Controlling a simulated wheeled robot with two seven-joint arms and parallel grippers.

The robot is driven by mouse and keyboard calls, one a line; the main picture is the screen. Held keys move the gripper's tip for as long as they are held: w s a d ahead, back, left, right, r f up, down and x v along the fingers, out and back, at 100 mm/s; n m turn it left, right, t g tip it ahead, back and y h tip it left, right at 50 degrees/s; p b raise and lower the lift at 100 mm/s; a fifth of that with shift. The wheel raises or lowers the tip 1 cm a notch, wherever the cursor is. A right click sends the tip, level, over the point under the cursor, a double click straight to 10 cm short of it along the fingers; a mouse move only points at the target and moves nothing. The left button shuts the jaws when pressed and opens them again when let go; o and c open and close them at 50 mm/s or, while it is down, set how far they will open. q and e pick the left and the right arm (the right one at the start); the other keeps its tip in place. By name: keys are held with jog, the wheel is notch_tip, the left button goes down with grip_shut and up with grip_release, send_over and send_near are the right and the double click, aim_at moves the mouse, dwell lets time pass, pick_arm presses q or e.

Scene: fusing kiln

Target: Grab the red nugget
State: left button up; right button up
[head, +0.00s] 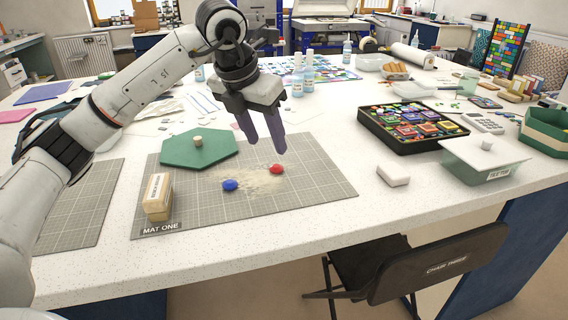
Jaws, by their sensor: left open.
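The red nugget (277,169) lies on the grey gridded mat labelled MAT ONE (320,190), on a patch of pale powder. A blue nugget (230,185) lies to its left and a little nearer. My left gripper (263,147) is open and empty above the mat, its purple fingers pointing down. Its fingertips are just behind and above the red nugget in the picture, apart from it. My right gripper is not in view.
A green hexagonal lid (199,149) with a knob and a wooden block (157,197) are on the mat's left. A black tray (388,140) of coloured pieces and a white block (393,175) stand to the right. A chair (420,264) is at the front edge.

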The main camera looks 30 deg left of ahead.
aim_at(276, 166)
pick_arm(q)
jog(key=x, duration=0.3)
jog(key=shift+s, duration=0.2)
jog(key=shift+w+f, duration=0.15)
jog(key=shift+f, duration=0.2)
jog(key=x, duration=0.3)
jog(key=shift+w+a+f, duration=0.1)
jog(key=shift+w+f, duration=0.1)
jog(key=shift+w, duration=0.15)
jog(key=shift+w+f, duration=0.15)
jog(key=shift+f, duration=0.2)
jog(key=c, duration=1.1)
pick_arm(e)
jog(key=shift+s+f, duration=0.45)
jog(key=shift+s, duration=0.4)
